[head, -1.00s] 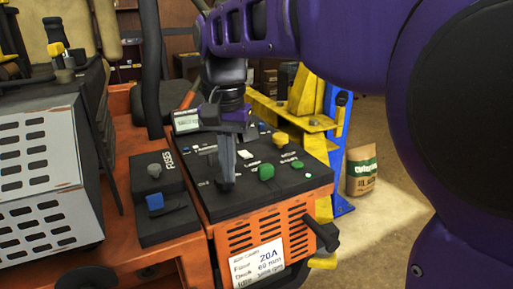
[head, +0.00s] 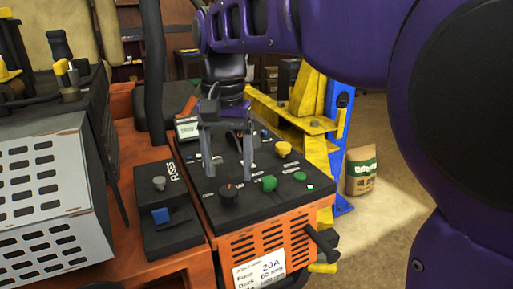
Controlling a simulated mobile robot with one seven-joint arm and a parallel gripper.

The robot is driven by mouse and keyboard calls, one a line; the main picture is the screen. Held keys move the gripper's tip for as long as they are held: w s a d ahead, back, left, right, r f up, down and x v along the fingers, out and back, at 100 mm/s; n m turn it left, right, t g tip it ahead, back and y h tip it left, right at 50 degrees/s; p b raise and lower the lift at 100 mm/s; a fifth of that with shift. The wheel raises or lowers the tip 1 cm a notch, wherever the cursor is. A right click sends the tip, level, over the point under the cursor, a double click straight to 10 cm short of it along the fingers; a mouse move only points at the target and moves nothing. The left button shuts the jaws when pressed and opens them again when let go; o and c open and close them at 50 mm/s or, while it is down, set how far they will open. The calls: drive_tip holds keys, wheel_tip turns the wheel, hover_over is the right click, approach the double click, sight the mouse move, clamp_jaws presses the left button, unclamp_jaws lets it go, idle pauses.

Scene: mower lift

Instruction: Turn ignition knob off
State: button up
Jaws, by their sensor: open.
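The control panel (head: 297,203) is a black sloped top on the orange mower body. A round black knob (head: 229,195) sits near its front left edge; its label is too small to read, so I cannot confirm it is the ignition knob. A green knob (head: 268,183) is to its right and a yellow knob (head: 283,148) is farther back. My gripper (head: 229,172) points down over the panel, its two fingers spread apart with nothing between them. The fingertips are just behind the black knob in the picture; their height above the panel is hard to judge.
A perforated grey housing (head: 45,200) is farther left. A yellow and blue lift post (head: 333,150) and a sack (head: 361,171) are at the right. My purple arm fills the upper right.

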drive_tip(key=shift+r+p, duration=1.9)
drive_tip(key=shift+r, duration=0.6)
wheel_tip(320, 180, up, 11)
hover_over(230, 191)
